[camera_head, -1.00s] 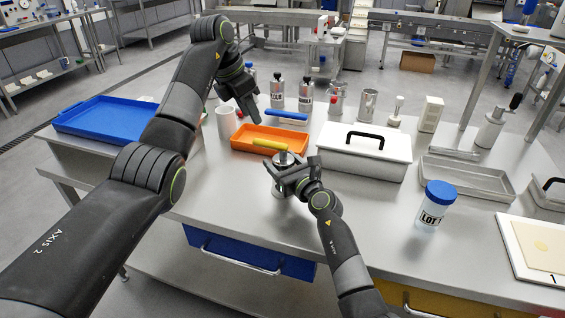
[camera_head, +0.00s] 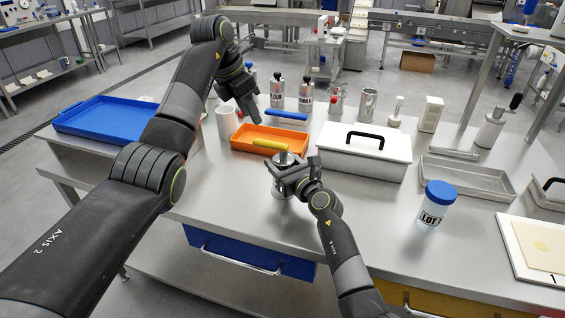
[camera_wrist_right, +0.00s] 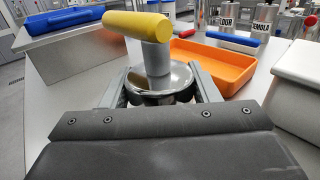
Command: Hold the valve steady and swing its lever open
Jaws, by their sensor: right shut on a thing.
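The valve is a shiny round metal body (camera_wrist_right: 160,88) with a grey stem and a yellow lever (camera_wrist_right: 138,24) on top. In the head view the yellow lever (camera_head: 270,145) points left, in front of the orange tray. My right gripper (camera_head: 284,174) is shut on the valve body, one finger on each side, below the lever. The fingers and the wrist hide much of the body. My left gripper (camera_head: 252,114) hangs pointing down behind the orange tray's left part, apart from the lever. Its finger gap is not clear.
An orange tray (camera_head: 240,144) lies just behind the valve, with a blue-handled item (camera_head: 287,116) beyond it. A white mug (camera_head: 225,122) stands left of the tray. A white lidded box (camera_head: 365,166) stands to the right.

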